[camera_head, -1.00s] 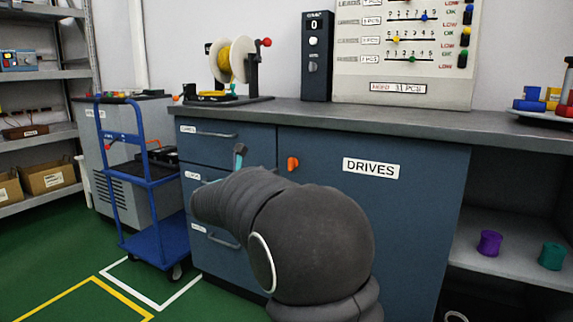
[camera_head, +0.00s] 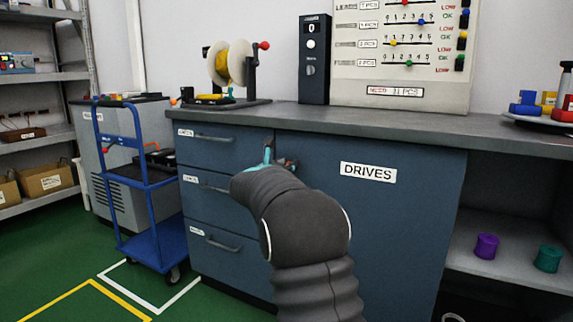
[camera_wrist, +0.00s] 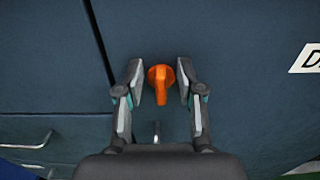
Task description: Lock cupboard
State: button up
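The cupboard is the blue door (camera_head: 400,220) marked DRIVES, which looks closed under the grey worktop. In the wrist view the orange lock knob (camera_wrist: 160,82) sits on the door (camera_wrist: 245,115) near its left edge, its grip pointing down in the picture. My gripper (camera_wrist: 160,78) is open, with one finger on each side of the knob and a visible gap on both sides. In the head view my gripper (camera_head: 279,159) is at the door's upper left and hides the knob. Whether the fingertips reach as deep as the knob is unclear.
Blue drawers (camera_head: 222,192) with bar handles lie left of the door. A blue trolley (camera_head: 150,190) stands further left. The worktop (camera_head: 350,120) carries a spool stand (camera_head: 235,72) and a board (camera_head: 400,55). An open shelf (camera_head: 510,262) at the right holds purple and teal spools.

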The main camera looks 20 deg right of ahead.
grip_shut()
jog(key=shift+w+n, duration=0.1)
jog(key=shift+n, duration=0.2)
jog(key=n, duration=0.2)
jog(key=n+p, duration=0.1)
jog(key=shift+w+a+n, duration=0.2)
jog(key=shift+n, duration=0.2)
jog(key=n, duration=0.1)
jog(key=n+p, duration=0.1)
jog(key=n, duration=0.2)
jog(key=shift+w+a+f+n, duration=0.1)
jog(key=shift+w+a+n, duration=0.1)
jog(key=shift+w+n, duration=0.1)
jog(key=shift+w+a+f+n+p, duration=0.1)
jog(key=shift+f+n+p, duration=0.15)
jog(key=shift+n+p, duration=0.9)
jog(key=shift+w+f+n+p, duration=0.15)
jog(key=shift+n+p, duration=0.3)
jog(key=shift+n, duration=1.35)
jog(key=shift+s+a+f+n+p, duration=0.1)
jog(key=shift+f+n+p, duration=0.2)
jog(key=shift+n+p, duration=0.85)
jog(key=shift+n+b, duration=0.3)
jog(key=shift+n, duration=0.2)
